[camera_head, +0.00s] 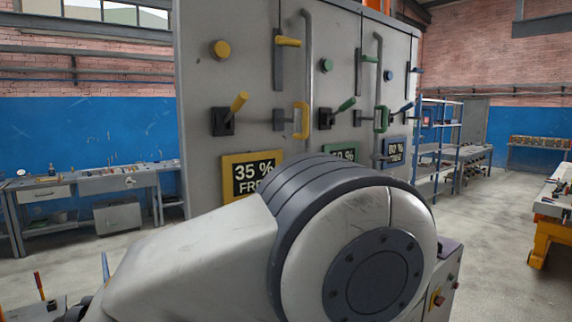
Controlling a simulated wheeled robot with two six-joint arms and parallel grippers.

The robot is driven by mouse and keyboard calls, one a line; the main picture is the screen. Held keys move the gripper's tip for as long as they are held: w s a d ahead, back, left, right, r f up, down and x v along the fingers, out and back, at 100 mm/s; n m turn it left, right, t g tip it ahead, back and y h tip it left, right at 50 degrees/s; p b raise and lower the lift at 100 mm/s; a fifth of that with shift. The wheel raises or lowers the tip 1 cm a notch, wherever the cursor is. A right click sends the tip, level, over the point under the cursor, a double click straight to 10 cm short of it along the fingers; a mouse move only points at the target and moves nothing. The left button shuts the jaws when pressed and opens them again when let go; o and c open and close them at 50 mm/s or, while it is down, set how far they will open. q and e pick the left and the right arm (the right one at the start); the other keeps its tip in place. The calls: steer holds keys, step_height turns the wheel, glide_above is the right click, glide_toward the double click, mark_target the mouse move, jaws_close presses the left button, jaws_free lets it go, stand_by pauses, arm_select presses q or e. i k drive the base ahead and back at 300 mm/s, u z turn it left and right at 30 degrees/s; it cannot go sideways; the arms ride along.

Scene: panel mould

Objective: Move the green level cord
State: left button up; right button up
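A tall grey panel (240,80) stands ahead, with controls in yellow, green and blue groups. No cord is clearly visible. In the green group, a lever with a green grip (346,104) tilts up to the right from a dark base. Above it are a round green knob (326,65) and a slider with a green handle (369,58). A green pull handle (381,119) is at its right. The green-framed sign (342,151) below is partly hidden by my large arm link in the foreground. Neither of my grippers shows.
The yellow lever (238,103) and yellow pull handle (301,120) are left of the green group; the blue lever (403,109) is right. A workbench (90,185) stands at left, blue shelving (440,135) behind at right.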

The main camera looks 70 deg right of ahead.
mark_target(365, 58)
steer(key=z, duration=2.35)
